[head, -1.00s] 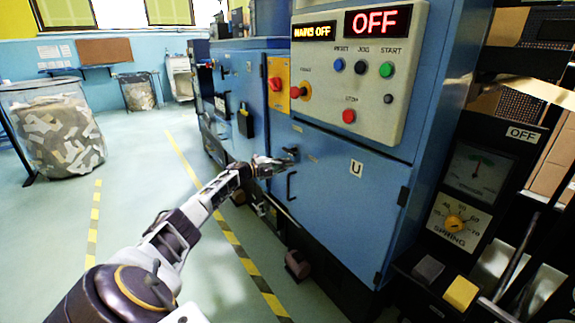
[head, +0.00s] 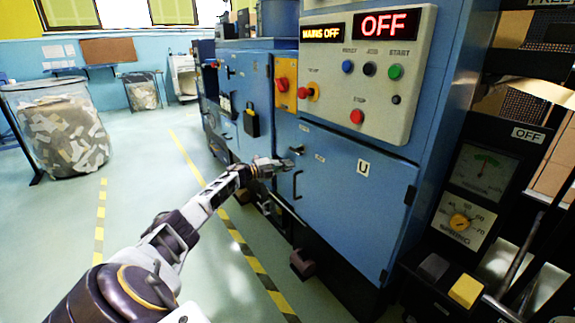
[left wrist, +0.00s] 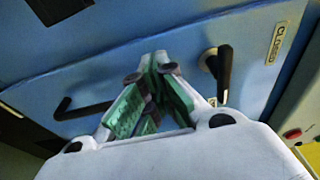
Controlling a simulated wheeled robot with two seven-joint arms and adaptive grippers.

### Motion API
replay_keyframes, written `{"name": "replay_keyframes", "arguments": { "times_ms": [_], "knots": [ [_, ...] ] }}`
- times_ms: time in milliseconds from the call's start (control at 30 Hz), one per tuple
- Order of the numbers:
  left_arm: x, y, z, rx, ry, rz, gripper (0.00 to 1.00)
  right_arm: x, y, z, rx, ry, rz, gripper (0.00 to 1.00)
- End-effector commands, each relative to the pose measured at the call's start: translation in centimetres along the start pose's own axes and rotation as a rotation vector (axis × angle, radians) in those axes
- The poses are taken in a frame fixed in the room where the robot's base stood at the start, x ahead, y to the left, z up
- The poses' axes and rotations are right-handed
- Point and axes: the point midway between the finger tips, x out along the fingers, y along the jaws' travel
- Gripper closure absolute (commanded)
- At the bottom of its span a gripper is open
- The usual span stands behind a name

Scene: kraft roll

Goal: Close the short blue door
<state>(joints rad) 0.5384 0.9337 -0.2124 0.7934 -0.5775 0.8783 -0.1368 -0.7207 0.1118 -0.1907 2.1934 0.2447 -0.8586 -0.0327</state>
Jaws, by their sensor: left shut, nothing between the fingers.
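The short blue door (head: 335,205) is under the control panel, marked U, with hinges on its right edge. It looks flush or nearly flush with the cabinet; I cannot tell whether a thin gap remains. It has a black bar handle (head: 296,184) and, above it, a small black latch (head: 297,150). My left gripper (head: 277,163) is at the door's left side, by the latch and handle. In the left wrist view its fingertips (left wrist: 155,62) are shut and empty, between the bar handle (left wrist: 82,110) and the latch (left wrist: 223,72), beside a CLOSED label. My right gripper is out of view.
The control panel (head: 365,75) above reads MAINS OFF and OFF. A padlock (head: 252,121) hangs on the blue cabinet to the left. A black unit with a gauge (head: 482,167) stands at right. The floor left of the yellow-black stripe (head: 240,242) is clear, with a scrap bin (head: 62,128) beyond.

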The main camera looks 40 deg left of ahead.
Motion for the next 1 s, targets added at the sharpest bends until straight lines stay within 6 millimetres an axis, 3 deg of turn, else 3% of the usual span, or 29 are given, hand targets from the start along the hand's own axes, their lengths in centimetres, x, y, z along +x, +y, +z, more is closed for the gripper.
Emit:
{"name": "replay_keyframes", "arguments": {
  "times_ms": [567,1000],
  "knots": [
    [-2.8,0.1,1.9,0.001,0.001,0.002,1.00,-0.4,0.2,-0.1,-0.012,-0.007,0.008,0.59],
    [-6.4,0.1,4.5,0.000,-0.001,0.002,1.00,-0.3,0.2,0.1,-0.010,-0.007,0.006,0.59]
  ]
}}
